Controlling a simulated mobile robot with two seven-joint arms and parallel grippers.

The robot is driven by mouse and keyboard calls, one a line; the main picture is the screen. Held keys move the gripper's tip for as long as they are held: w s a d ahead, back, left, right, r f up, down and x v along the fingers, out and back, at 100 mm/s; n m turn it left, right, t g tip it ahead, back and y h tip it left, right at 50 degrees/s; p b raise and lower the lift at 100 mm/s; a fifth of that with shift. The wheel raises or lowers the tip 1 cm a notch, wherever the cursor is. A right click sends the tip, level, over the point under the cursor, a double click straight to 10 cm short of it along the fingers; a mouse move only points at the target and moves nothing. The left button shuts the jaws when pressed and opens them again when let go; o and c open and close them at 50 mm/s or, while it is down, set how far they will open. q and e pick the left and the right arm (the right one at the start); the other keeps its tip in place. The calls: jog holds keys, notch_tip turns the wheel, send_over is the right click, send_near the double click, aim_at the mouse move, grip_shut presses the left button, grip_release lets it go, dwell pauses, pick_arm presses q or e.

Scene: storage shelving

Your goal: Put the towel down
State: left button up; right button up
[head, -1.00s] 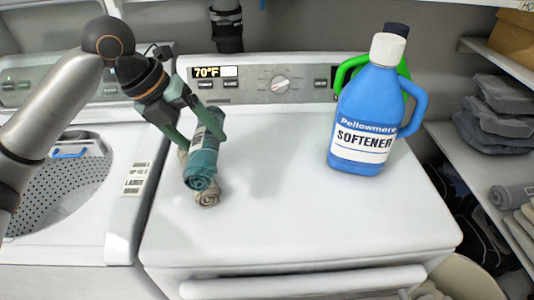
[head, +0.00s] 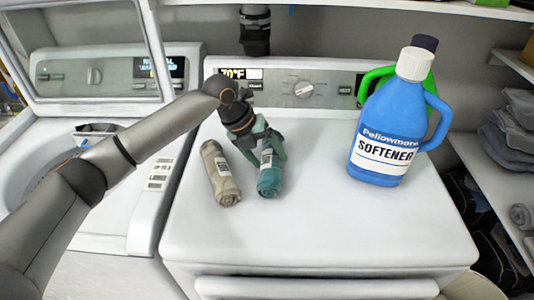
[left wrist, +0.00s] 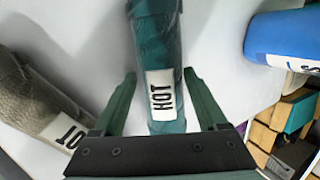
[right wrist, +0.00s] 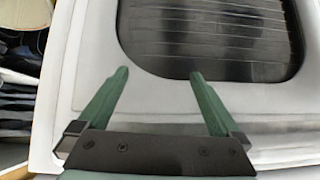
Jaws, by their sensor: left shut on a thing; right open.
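The teal rolled towel (head: 270,178) with a white label lies on the white machine top (head: 310,225), to the right of a beige rolled towel (head: 221,175). My left gripper (head: 268,156) is shut on the teal towel from above. In the left wrist view its fingers stand on either side of the teal towel (left wrist: 153,40), whose label reads HOT; the beige towel (left wrist: 32,95) lies to the left. My right gripper (right wrist: 160,73) is open and empty in the right wrist view, in front of a pale panel with a dark window (right wrist: 210,40).
A blue softener bottle (head: 390,130) stands at the right of the machine top, with a green-handled bottle (head: 374,76) behind it. An open-lidded washer (head: 130,200) is on the left. The front middle of the machine top is clear.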

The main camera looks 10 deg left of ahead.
pick_arm(q)
jog(key=o, duration=1.5)
jog(key=shift+r, duration=0.1)
jog(key=v, duration=1.2)
jog(key=shift+b, duration=0.3)
